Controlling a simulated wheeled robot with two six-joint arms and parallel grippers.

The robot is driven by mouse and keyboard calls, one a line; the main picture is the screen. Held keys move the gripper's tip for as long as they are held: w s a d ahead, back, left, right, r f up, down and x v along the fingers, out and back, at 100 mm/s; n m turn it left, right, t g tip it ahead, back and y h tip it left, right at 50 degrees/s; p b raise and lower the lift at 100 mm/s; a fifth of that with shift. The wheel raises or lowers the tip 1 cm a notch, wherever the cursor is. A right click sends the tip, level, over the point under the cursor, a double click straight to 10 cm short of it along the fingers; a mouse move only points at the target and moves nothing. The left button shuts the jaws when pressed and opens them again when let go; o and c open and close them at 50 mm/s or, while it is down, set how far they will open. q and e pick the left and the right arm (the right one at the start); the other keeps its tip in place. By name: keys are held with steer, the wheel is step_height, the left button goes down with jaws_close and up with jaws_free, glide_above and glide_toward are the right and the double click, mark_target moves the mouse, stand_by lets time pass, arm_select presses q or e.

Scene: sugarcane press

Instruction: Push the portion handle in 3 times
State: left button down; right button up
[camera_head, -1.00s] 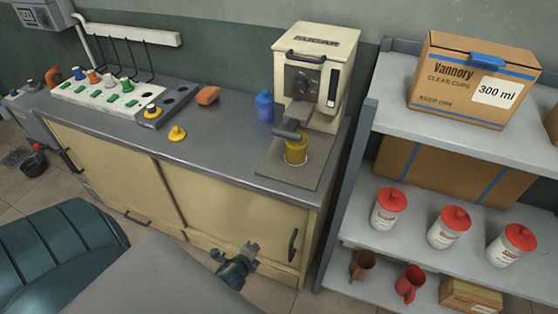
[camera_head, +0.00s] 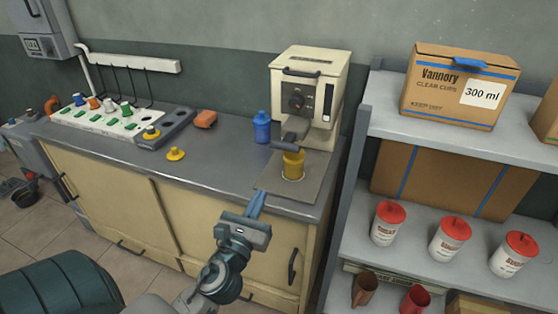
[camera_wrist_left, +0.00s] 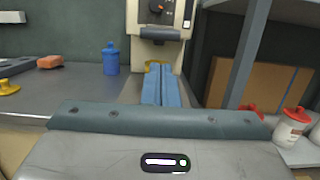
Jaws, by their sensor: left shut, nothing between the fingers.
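The cream sugar dispenser (camera_head: 309,80) stands at the back right of the counter. Its grey portion handle (camera_head: 285,146) juts out at the front, low on the machine, above a yellow cup (camera_head: 293,168). In the left wrist view the handle (camera_wrist_left: 166,34) is a dark bar ahead of my fingers, and the cup (camera_wrist_left: 150,66) is mostly hidden by them. My left gripper (camera_head: 258,195) is shut and empty, its blue fingers together, in front of the counter edge and apart from the handle. The fingers (camera_wrist_left: 162,70) point toward the machine. My right gripper is not in view.
A blue bottle (camera_head: 262,127) stands left of the machine. An orange block (camera_head: 205,119), a yellow cap (camera_head: 175,154) and a switch panel (camera_head: 98,117) lie further left. A shelf (camera_head: 420,131) with boxes and red-lidded tubs stands close on the right.

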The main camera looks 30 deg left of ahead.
mark_target(284, 148)
arm_select(q)
steer(key=shift+w, duration=0.1)
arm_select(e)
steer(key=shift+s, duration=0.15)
